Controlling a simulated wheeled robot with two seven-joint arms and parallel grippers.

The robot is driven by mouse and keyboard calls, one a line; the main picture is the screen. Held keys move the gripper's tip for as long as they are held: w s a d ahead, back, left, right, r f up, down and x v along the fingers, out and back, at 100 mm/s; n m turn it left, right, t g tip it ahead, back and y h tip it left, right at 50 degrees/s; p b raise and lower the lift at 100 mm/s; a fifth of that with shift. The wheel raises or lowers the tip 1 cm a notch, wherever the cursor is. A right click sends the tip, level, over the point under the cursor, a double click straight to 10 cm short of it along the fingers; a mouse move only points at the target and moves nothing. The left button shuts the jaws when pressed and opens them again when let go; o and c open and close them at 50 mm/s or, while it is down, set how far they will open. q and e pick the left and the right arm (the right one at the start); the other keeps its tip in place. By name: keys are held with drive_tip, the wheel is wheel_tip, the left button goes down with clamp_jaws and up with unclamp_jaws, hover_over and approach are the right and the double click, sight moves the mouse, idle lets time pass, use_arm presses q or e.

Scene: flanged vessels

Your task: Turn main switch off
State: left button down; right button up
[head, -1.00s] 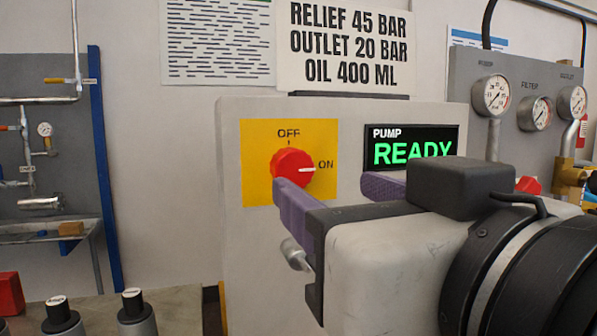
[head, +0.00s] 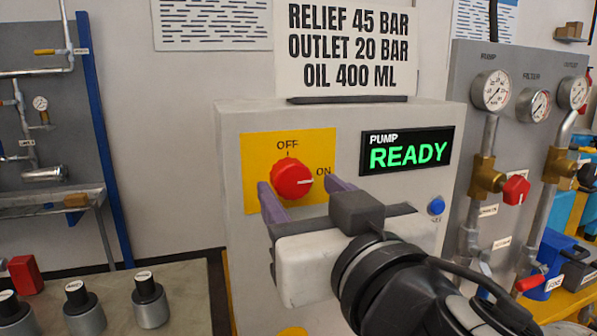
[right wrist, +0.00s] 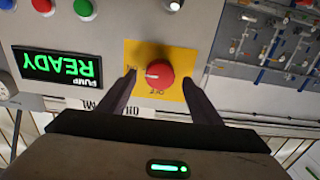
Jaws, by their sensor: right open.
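The main switch is a red round knob (head: 291,179) on a yellow plate (head: 258,148) marked OFF at the top and ON at the right. Its white pointer line points right, at ON. It also shows in the right wrist view as a red knob (right wrist: 160,73). My right gripper (head: 304,193) is open, its two purple fingers apart just below and in front of the knob. In the right wrist view the fingertips (right wrist: 160,78) lie on either side of the knob, with nothing held. Contact with the knob is not visible. My left gripper is not in view.
A pump display (head: 408,150) reading READY sits right of the plate, with a blue button (head: 437,206) below it. A panel with gauges (head: 492,90) and a red valve handle (head: 516,190) stands at the right. Several black-topped cylinders (head: 150,298) stand on the bench at lower left.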

drive_tip(key=shift+x, duration=0.9)
drive_tip(key=shift+c, duration=0.6)
drive_tip(key=c, duration=1)
drive_tip(key=shift+o, duration=0.3)
